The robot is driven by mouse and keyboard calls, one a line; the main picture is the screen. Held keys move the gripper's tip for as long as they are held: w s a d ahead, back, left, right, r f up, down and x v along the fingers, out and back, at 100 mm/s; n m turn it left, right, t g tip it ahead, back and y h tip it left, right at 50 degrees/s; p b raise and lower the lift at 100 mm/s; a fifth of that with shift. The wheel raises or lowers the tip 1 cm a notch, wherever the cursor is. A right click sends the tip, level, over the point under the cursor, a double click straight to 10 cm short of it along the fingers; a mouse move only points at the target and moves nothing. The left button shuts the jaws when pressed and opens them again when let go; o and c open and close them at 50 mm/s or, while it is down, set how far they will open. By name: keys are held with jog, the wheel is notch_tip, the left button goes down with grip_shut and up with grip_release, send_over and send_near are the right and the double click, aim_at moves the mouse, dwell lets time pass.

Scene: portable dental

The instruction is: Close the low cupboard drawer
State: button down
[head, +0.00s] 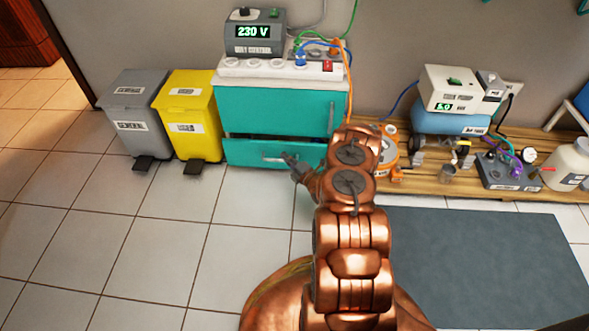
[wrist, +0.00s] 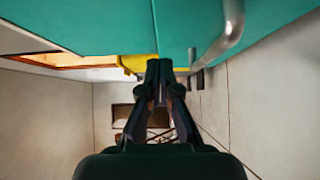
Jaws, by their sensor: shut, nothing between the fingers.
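The low teal cupboard (head: 280,107) stands against the wall in the head view. Its drawer (head: 245,153) is at the bottom, and a dark gap shows above the drawer front, so it stands a little out. My gripper (head: 287,157) is shut and empty at the right part of the drawer front, near its handle (head: 272,156). In the wrist view the shut fingers (wrist: 160,66) are close to the teal front (wrist: 195,25), with a metal bar handle (wrist: 231,28) to the right. I cannot tell whether the fingers touch the front.
A yellow bin (head: 187,108) and a grey bin (head: 131,115) stand left of the cupboard. A power unit (head: 254,35) sits on top, with cables. A wooden low shelf (head: 420,184) with equipment is at right. Tiled floor (head: 140,240) is clear in front; a dark mat (head: 480,255) lies right.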

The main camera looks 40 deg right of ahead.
aim_at(282, 145)
jog(key=shift+w+d+b, duration=0.75)
jog(key=shift+w+d, duration=0.65)
jog(key=shift+w+r+p, duration=0.1)
jog(key=shift+p, duration=0.2)
